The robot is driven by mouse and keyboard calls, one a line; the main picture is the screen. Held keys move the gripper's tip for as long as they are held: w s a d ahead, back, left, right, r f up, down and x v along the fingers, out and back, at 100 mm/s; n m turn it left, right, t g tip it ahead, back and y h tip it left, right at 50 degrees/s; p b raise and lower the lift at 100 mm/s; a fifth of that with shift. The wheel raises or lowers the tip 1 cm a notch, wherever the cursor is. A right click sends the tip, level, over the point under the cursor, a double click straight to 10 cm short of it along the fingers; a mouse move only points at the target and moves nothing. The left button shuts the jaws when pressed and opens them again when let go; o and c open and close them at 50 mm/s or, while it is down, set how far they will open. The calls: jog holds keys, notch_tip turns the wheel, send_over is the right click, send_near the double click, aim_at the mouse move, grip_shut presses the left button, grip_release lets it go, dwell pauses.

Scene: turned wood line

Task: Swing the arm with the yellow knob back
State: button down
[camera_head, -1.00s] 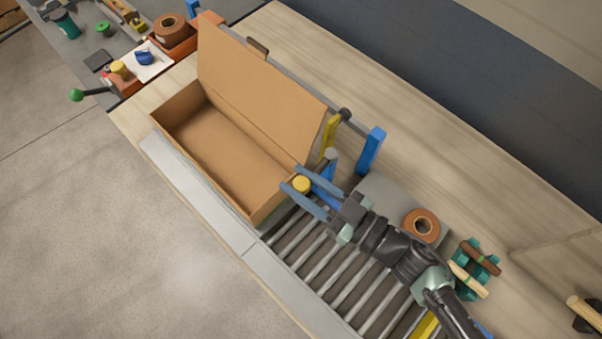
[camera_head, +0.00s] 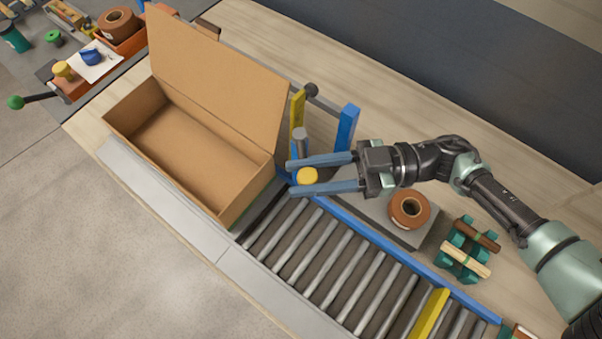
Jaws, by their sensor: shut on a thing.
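The yellow knob (camera_head: 307,175) is between the two blue fingers of my gripper (camera_head: 296,177), which is shut on it. The rest of the swing arm is mostly hidden by my fingers. The knob is just right of the open cardboard box (camera_head: 245,212), at the upper end of the roller conveyor (camera_head: 330,262). My gripper reaches in from the right, its fingers pointing left.
A yellow upright (camera_head: 297,110) and a blue upright (camera_head: 347,127) stand behind the knob. A brown tape roll (camera_head: 409,209) lies on a grey plate below my wrist. A teal rack with wooden pieces (camera_head: 465,262) stands farther right. The rollers are clear.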

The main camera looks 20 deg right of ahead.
jog(key=shift+d, duration=0.1)
dwell(0.4)
jog(key=c, duration=0.5)
grip_release()
jog(key=s+d+b, duration=0.2)
jog(key=d+b, duration=0.2)
jog(key=d, duration=0.8)
jog(key=shift+s+d+b, duration=0.15)
jog(key=shift+d+b, duration=0.2)
jog(key=shift+d, duration=0.05)
